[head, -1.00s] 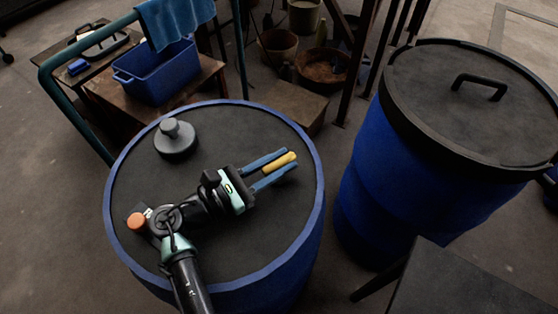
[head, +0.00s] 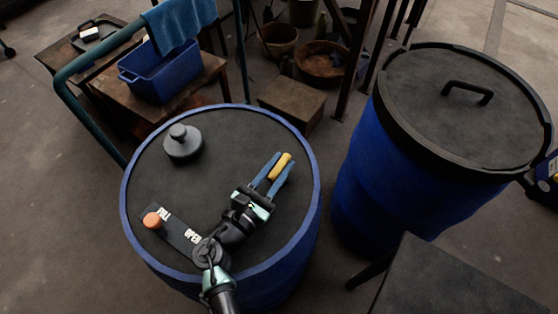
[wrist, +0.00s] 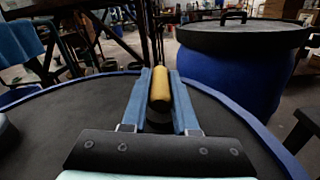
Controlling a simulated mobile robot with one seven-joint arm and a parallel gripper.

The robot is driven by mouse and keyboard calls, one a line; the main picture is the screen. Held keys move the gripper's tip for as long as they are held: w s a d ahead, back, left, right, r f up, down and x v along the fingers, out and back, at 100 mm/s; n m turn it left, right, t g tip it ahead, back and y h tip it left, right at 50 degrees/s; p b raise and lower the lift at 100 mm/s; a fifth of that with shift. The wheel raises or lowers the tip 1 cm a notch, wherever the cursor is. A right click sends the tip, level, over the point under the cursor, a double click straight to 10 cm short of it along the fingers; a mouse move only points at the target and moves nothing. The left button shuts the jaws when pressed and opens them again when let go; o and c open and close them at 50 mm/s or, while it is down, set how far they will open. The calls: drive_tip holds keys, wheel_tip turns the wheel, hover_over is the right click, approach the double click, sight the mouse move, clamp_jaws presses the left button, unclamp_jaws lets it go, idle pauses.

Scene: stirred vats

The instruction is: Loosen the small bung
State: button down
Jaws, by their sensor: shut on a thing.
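A small orange round cap (head: 151,220) sits on a dark plate (head: 176,232) marked "FILL" and "OPEN", on the black top of the blue vat (head: 205,190). A larger grey bung with a knob (head: 183,143) stands upright at the back left of this top. Which one is the small bung is not labelled. My gripper (head: 282,164) is at the right of the top, its blue fingers shut on a yellow cylindrical piece (head: 279,167). The wrist view shows the yellow piece (wrist: 160,92) between both fingers; whatever lies beneath it is hidden.
A second blue vat with a black handled lid (head: 460,105) stands to the right. A dark flat surface (head: 455,280) is at lower right. A teal rail (head: 95,55) and a blue tub (head: 160,78) on a table are at upper left. Buckets stand behind.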

drive_tip(key=c, duration=0.7)
unclamp_jaws()
drive_tip(key=v, duration=1.3)
